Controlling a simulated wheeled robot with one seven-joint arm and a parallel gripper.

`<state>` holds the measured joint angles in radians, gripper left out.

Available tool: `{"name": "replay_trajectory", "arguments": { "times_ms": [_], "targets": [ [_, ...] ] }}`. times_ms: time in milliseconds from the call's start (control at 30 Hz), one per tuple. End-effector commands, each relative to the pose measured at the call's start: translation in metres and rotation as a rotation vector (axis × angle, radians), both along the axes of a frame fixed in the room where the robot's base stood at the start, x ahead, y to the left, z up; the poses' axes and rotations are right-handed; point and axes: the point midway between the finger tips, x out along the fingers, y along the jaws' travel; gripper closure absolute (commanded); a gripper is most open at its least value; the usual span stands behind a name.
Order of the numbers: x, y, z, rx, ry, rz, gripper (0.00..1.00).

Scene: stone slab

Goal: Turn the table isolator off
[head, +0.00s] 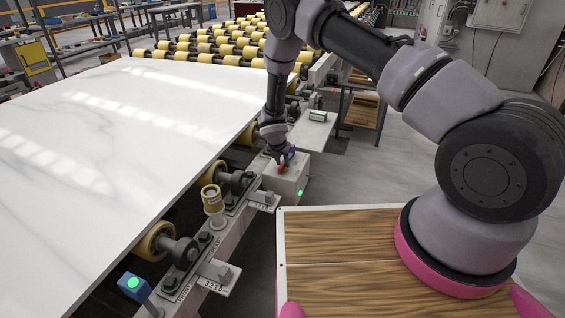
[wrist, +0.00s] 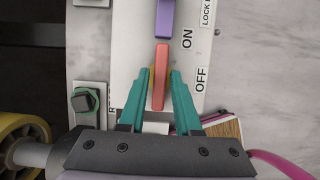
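The isolator is a pale box (head: 290,182) beside the table's rail, with a small lit green lamp on its side. In the wrist view its labelled plate (wrist: 203,112) reads ON, with OFF nearer my gripper. A red handle (wrist: 160,75) lies lengthwise in the picture, a little left of the labels, with yellow showing beside it. My gripper (wrist: 161,74) has its two teal fingers on either side of the red handle, very close to it; whether they press on it I cannot tell. In the head view my gripper (head: 283,160) is at the box's top.
A purple part (wrist: 165,18) sits just beyond the red handle. The large white slab (head: 120,140) lies on rollers to the left. A blue post with a green button (head: 134,284) stands at lower left. A small shelf (head: 312,128) is behind the box.

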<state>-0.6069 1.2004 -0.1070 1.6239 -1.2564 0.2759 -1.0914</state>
Motion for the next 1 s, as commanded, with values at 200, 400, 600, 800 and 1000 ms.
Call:
{"name": "replay_trajectory", "arguments": {
  "times_ms": [200,400,600,800,1000],
  "targets": [
    [-0.0001,0.0,0.0002,0.0,0.0,0.0,1.0],
    [0.0001,0.0002,0.0002,0.001,0.0,-0.023,1.0],
    [0.0006,0.0008,0.0003,0.002,-0.001,-0.109,1.0],
    [0.0011,0.002,0.0,0.002,0.0,-0.265,1.0],
    [0.002,0.0028,0.0,0.001,0.001,-0.453,1.0]
  ]
}}
